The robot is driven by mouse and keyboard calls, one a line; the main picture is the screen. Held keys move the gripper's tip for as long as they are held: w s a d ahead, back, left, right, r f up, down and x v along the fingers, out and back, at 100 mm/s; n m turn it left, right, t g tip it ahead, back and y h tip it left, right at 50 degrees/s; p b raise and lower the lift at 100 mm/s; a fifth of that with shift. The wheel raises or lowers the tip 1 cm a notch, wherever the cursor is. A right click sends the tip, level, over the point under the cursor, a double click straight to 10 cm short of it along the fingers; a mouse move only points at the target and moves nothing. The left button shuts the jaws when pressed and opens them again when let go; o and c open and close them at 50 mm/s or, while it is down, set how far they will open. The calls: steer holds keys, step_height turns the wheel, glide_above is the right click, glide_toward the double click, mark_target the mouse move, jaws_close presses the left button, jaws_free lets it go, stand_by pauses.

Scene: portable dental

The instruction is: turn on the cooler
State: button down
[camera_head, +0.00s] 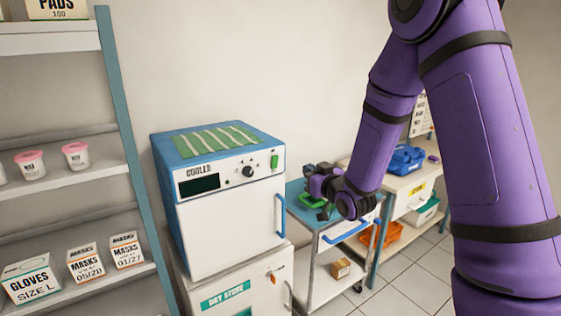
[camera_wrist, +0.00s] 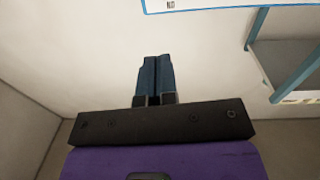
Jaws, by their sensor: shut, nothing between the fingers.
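The cooler (camera_head: 235,215) is a blue box with a white front, standing on a white cabinet left of my gripper in the head view. Its front panel carries a dark display (camera_head: 199,185), a black knob (camera_head: 247,171) and a green switch (camera_head: 274,161) at the right end. I cannot tell the switch's position. A blue handle (camera_head: 281,214) runs down the door, which looks shut. My gripper (camera_head: 309,169) is to the right of the panel, apart from it in the picture. In the wrist view my gripper (camera_wrist: 154,76) has its fingers together, with nothing between them.
A shelf unit (camera_head: 118,110) with boxes and tubs stands left. The cabinet marked DRY STORE (camera_head: 225,294) is under the cooler. A blue-topped cart (camera_head: 297,190) stands under my gripper, and a bench with a blue tray (camera_head: 406,158) is behind my arm. The air before the cooler looks clear.

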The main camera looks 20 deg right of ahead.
mark_target(277, 157)
steer(key=f, duration=0.1)
steer(key=f+t+y, duration=0.1)
steer(key=f, duration=0.1)
steer(key=f+t+y, duration=0.1)
steer(key=shift+w+a+f, duration=0.1)
steer(key=shift+a+f, duration=0.2)
steer(key=shift+f, duration=0.05)
steer(key=x, duration=1.4)
steer(key=shift+d, duration=0.1)
steer(key=shift+w+r, duration=0.1)
steer(key=shift+w+r+g, duration=0.1)
steer(key=shift+w+g, duration=0.05)
steer(key=shift+g, duration=0.25)
